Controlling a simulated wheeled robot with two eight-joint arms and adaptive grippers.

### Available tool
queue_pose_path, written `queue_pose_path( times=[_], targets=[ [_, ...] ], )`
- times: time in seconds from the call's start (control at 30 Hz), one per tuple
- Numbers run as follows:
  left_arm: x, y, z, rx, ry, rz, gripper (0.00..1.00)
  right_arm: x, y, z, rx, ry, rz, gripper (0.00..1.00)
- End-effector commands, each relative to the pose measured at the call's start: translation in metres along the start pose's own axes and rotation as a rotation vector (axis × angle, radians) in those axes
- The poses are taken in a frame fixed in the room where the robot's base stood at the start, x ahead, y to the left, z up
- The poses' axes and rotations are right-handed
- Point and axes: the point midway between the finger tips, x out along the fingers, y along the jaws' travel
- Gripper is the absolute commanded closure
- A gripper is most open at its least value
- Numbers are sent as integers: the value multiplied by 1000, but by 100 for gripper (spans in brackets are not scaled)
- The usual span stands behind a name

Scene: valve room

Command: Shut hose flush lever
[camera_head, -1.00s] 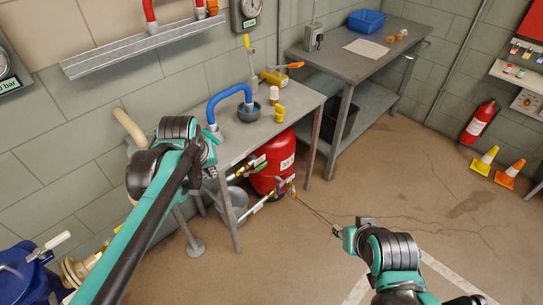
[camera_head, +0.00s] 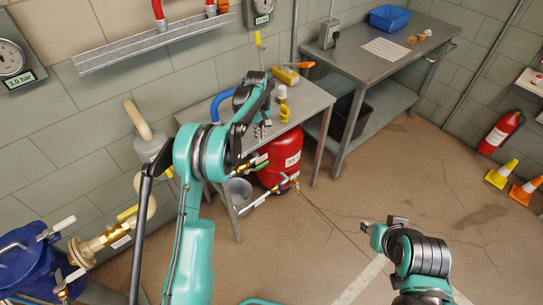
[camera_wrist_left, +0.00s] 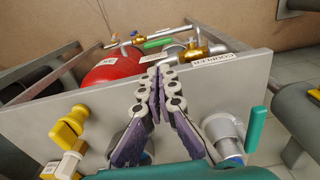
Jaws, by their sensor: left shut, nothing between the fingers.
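I cannot tell for certain which lever is the hose flush lever. Under the near bench, a green lever (camera_head: 262,159) sits on pipework beside the red tank (camera_head: 283,158); the left wrist view also shows this green lever (camera_wrist_left: 158,43) and a brass valve (camera_wrist_left: 197,52) beyond the bench edge. Another green handle (camera_wrist_left: 255,128) stands upright at the right of that view. My left gripper (camera_head: 264,128) is over the near bench; in the left wrist view its fingertips (camera_wrist_left: 157,72) meet, shut and empty, short of the lever. My right gripper (camera_head: 377,229) is low over the floor, its jaws unclear.
The near bench (camera_head: 310,98) carries a yellow fitting (camera_head: 285,115) and a blue hose (camera_head: 218,104), partly hidden by my left arm. A blue vessel (camera_head: 30,265) with a brass valve stands at lower left. The floor at right is clear up to the cones (camera_head: 502,175).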

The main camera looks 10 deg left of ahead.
Motion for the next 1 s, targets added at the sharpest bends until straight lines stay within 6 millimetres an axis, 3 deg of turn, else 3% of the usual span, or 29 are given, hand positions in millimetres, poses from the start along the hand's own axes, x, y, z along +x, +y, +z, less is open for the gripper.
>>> queue_pose_path(
  times=[0.2,0.67,1.0],
  targets=[
    [18,4,-6,-38,-17,-19,100,-3,0,-2,0,0,0,65],
    [26,4,-6,-38,-18,-20,100,-1,0,0,0,0,0,65],
    [92,3,-5,-38,-17,-19,100,19,0,14,0,0,0,65]
  ],
)
